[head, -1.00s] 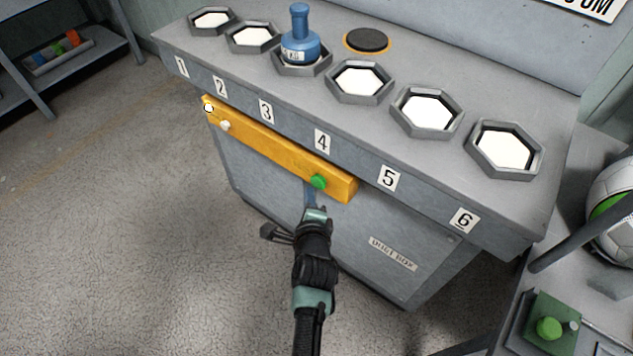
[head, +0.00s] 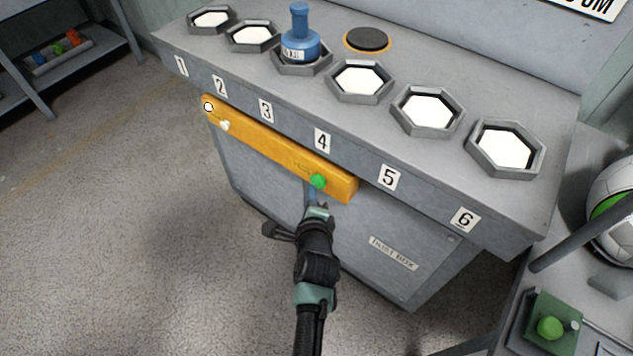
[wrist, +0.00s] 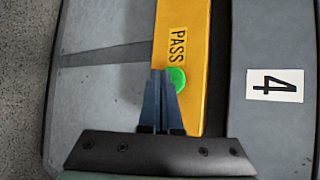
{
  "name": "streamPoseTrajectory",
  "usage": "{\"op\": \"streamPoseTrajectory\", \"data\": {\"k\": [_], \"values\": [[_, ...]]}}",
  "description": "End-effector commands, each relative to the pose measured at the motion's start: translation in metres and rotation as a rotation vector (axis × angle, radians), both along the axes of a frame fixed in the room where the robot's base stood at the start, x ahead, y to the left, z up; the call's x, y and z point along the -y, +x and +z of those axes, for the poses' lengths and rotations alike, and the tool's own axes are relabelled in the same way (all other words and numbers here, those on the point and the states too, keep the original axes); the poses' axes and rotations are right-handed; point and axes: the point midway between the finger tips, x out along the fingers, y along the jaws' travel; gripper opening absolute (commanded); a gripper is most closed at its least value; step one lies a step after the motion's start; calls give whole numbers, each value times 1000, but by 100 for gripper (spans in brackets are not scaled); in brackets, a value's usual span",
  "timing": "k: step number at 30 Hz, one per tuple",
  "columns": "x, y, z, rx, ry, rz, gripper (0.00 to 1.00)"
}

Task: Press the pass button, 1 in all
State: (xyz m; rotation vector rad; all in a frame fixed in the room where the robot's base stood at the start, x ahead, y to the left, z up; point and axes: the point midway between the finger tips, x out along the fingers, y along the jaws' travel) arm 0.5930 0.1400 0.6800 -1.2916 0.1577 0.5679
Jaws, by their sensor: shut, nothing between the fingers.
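The green pass button (head: 318,181) sits near the right end of the yellow panel (head: 262,146) on the front of the grey bench. In the wrist view the green button (wrist: 177,79) lies beside the word PASS on the yellow panel (wrist: 182,22). My gripper (head: 316,206) is in front of the panel, just below the button in the head view. In the wrist view my gripper's blue fingers (wrist: 160,76) are together and empty, with their tips beside the button's left edge. I cannot tell whether they touch it.
Several hexagonal sockets numbered 1 to 6 line the bench top (head: 395,70). A blue weight (head: 300,46) stands in socket 3. A white knob (head: 224,126) sits at the panel's left end. A side table with a green button box (head: 552,322) is at lower right.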

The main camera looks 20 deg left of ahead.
Motion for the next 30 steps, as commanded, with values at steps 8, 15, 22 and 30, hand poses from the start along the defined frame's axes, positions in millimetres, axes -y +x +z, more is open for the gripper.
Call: {"op": "streamPoseTrajectory", "data": {"k": [8,15,22,30], "values": [[1,3,0,0,1,0,0],[1,4,0,1,1,-1,0],[2,6,0,1,0,0,0],[3,9,0,1,1,-1,0]]}}
